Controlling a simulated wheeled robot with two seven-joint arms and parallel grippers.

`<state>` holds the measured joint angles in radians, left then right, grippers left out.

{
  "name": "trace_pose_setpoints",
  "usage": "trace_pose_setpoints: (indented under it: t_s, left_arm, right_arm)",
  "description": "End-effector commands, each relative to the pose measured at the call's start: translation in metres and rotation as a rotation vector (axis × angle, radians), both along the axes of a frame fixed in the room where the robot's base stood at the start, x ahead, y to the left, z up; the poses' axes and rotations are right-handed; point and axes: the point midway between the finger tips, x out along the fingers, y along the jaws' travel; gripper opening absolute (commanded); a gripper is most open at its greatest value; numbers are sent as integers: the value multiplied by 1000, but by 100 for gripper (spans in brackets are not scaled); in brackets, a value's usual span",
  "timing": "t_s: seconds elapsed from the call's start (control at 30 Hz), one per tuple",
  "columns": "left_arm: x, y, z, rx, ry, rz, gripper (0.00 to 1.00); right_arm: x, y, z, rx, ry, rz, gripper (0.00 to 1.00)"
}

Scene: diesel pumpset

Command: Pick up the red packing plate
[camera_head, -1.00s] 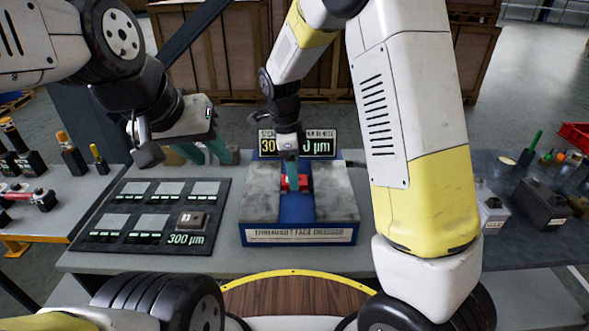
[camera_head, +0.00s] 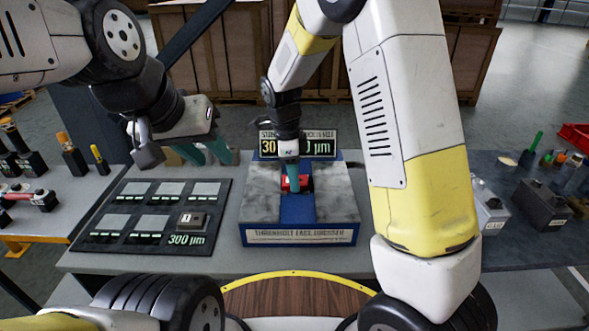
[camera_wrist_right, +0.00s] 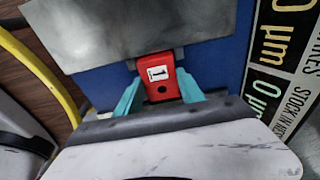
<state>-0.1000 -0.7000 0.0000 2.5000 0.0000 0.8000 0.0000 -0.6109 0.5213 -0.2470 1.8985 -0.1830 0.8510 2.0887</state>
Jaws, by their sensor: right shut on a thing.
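The red packing plate (camera_wrist_right: 157,68), with a white label and a dark hole, sits in the slot between the two grey blocks of the blue fixture (camera_head: 298,236). A bit of its red (camera_head: 303,184) shows in the head view. My right gripper (camera_head: 292,186) reaches down over the slot. In the right wrist view its teal fingers (camera_wrist_right: 160,96) lie on either side of the plate and are shut on it. The plate is still down in the fixture. My left gripper (camera_head: 204,155) is apart from it, at the left behind the black tray, with its teal fingers spread and empty.
A black tray (camera_head: 112,246) with several grey pads and a grey block (camera_head: 190,221) marked 1 lies left of the fixture. A display board (camera_head: 320,142) stands behind the fixture. Dark containers (camera_head: 541,205) stand on the right table.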

Motion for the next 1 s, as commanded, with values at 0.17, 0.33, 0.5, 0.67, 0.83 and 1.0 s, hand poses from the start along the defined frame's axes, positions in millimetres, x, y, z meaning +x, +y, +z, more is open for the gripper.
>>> trace_pose_setpoints:
  t_s: [0.17, 0.33, 0.5, 0.67, 0.83, 1.0]
  left_arm:
    - [0, 0, 0, 0, 0, 0, 36]
    - [0, 0, 0, 0, 0, 0, 36]
    - [0, 0, 0, 0, 0, 0, 36]
    - [0, 0, 0, 0, 0, 0, 36]
    - [0, 0, 0, 0, 0, 0, 36]
    - [0, 0, 0, 0, 0, 0, 36]
  right_arm:
    - [0, 0, 3, 1, -2, 0, 0]
    - [1, 1, 14, 2, -4, -1, 0]
    - [1, 1, 35, 2, -4, 0, 0]
    - [-27, 6, 39, 1, -1, 4, 0]
    - [-70, 13, 43, 2, -1, 6, 0]
    - [-112, 20, 47, 2, 0, 5, 0]
